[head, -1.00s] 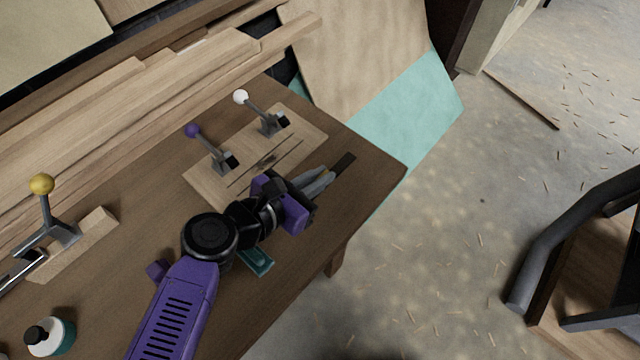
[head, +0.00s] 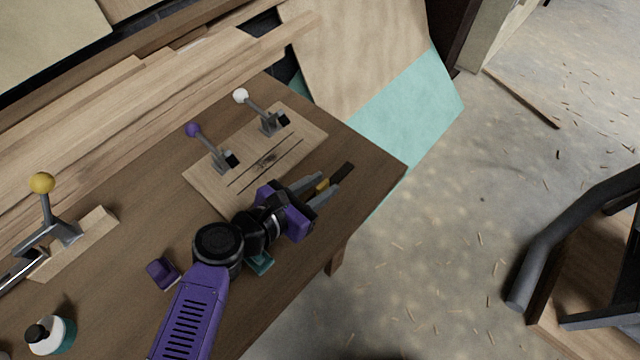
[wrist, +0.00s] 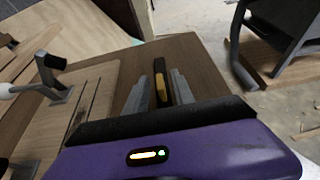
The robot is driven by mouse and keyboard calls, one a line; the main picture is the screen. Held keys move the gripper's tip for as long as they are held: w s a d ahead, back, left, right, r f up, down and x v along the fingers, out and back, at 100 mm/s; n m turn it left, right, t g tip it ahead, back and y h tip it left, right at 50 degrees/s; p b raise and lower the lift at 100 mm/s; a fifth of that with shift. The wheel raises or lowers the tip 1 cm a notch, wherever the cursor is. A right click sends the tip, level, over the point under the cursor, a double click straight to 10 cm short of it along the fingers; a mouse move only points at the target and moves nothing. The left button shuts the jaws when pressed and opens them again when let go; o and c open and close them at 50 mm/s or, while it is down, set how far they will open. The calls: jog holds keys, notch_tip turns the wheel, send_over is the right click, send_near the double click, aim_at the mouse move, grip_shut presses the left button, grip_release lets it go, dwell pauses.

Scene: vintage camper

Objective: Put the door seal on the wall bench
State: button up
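A slim dark strip with a yellow section (head: 341,173) is near the right end of the wooden bench (head: 372,172) in the head view. It is the likeliest door seal, but I cannot tell for sure. My gripper (head: 324,184) is open around it. In the wrist view, the strip (wrist: 160,78) lies between the two grey fingers of my gripper (wrist: 159,90), with a gap visible on each side. It appears to lie on the bench top.
A board with purple-knobbed (head: 192,130) and white-knobbed (head: 240,96) clamps is left of my gripper. A yellow-knobbed clamp (head: 42,183), a bottle (head: 58,336) and a small purple object (head: 162,273) are farther left. Long planks (head: 130,100) line the back.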

jog(key=shift+r, duration=0.2)
jog(key=b+v, duration=0.2)
jog(key=v, duration=1)
jog(key=shift+f, duration=0.1)
